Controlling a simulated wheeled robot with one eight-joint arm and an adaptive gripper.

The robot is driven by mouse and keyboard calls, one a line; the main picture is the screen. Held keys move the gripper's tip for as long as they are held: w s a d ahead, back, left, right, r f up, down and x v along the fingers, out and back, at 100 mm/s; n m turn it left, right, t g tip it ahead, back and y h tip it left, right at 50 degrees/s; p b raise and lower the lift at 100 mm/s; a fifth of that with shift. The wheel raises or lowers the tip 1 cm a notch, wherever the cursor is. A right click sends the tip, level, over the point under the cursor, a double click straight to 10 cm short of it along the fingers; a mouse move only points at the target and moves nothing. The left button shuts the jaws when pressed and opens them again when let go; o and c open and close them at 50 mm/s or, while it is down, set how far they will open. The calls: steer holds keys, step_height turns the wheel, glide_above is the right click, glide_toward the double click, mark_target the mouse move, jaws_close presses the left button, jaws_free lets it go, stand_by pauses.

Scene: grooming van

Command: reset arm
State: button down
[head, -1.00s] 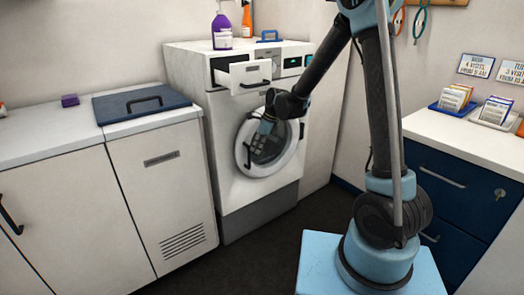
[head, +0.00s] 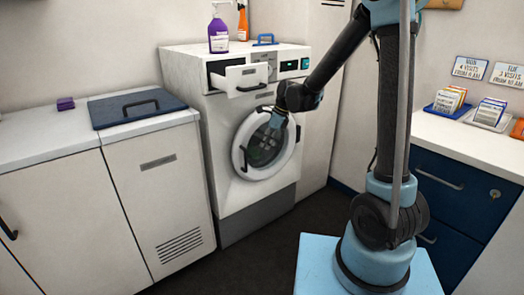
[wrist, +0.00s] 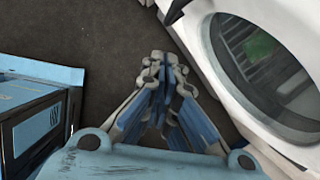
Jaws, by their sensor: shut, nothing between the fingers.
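My gripper (wrist: 165,75) shows in the wrist view with its fingers together and nothing between them, pointing down over the dark floor. In the head view my arm reaches to the front of the washing machine (head: 250,205), and the gripper hangs before its round door (head: 250,172), where the fingers are hard to make out. The door also shows in the wrist view (wrist: 250,110) at the right, apart from the fingers. Something green (wrist: 262,46) shows through its glass.
The washer's detergent drawer (head: 243,76) sticks out above my wrist. A purple bottle (head: 219,35) and an orange bottle (head: 243,22) stand on top. Left is a counter with a blue lid (head: 137,107); right is a counter with card trays (head: 449,103). Dark floor (wrist: 100,30) is clear below my gripper.

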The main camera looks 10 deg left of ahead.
steer(key=s+d+r+n+t+h, duration=0.1)
steer(key=s+d+r+n, duration=0.2)
steer(key=d, duration=0.5)
steer(key=s+d+r+n, duration=0.3)
steer(key=s+d, duration=0.1)
steer(key=d, duration=0.4)
steer(key=s+d+r+n+t+h, duration=0.1)
steer(key=s+d+r+n, duration=0.15)
steer(key=d, duration=0.55)
steer(key=s+d+f+n+h, duration=0.1)
steer(key=s+d+f+n, duration=0.2)
steer(key=s+d, duration=0.4)
steer(key=s+d+f+n+h, duration=0.1)
steer(key=s+d+f+n, duration=0.3)
steer(key=s, duration=0.5)
steer(key=d+n, duration=0.2)
steer(key=d, duration=0.1)
steer(key=shift+f, duration=0.15)
steer(key=shift+d+n, duration=0.15)
steer(key=shift+n, duration=0.1)
